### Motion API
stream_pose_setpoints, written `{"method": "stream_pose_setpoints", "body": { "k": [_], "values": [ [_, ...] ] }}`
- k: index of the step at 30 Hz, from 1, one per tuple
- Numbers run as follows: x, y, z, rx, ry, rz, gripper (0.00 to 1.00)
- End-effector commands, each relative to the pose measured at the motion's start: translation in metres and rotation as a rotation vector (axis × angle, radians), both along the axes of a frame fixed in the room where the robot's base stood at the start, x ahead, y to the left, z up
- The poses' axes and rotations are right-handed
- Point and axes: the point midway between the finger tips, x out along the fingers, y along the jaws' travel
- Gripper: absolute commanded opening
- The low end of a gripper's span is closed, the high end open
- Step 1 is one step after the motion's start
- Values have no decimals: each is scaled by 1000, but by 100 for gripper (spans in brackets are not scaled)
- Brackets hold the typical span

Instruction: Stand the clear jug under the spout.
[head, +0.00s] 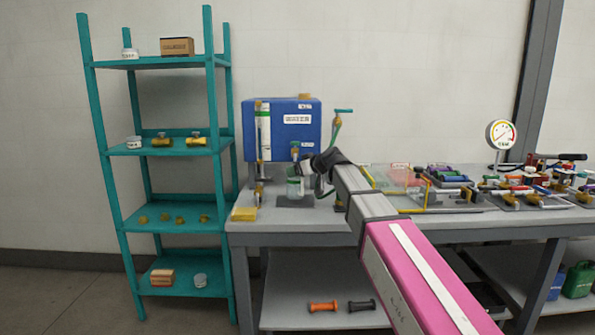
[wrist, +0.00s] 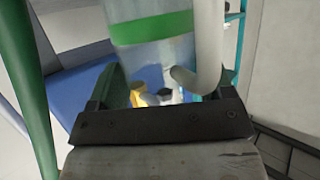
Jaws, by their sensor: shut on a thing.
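My gripper (head: 310,172) is at the end of my pink arm, in front of the blue tank. It is shut on the clear jug (head: 294,187). The wrist view shows the jug (wrist: 152,50) close up, with a green band and a pale curved handle (wrist: 208,60) on its right, between the dark fingers of my gripper (wrist: 165,97). The spout (head: 295,152) comes off the blue tank's front, and the jug appears just below it. A dark plate (head: 294,203) is under the jug. I cannot tell whether the jug touches it.
The blue tank (head: 270,133) stands at the back of the grey bench (head: 290,224). A yellow block (head: 244,214) lies at the bench's left end. A green-handled valve pipe (head: 335,130) rises right of the tank. Gauge, trays and fittings crowd the right. A teal shelf (head: 160,145) stands left.

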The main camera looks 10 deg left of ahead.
Motion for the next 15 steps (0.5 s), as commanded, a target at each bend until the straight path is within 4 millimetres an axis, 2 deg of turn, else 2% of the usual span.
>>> {"method": "stream_pose_setpoints", "body": {
  "k": [15],
  "values": [
    [0, 0, -11, 1, -1, -1, 38]
  ]
}}
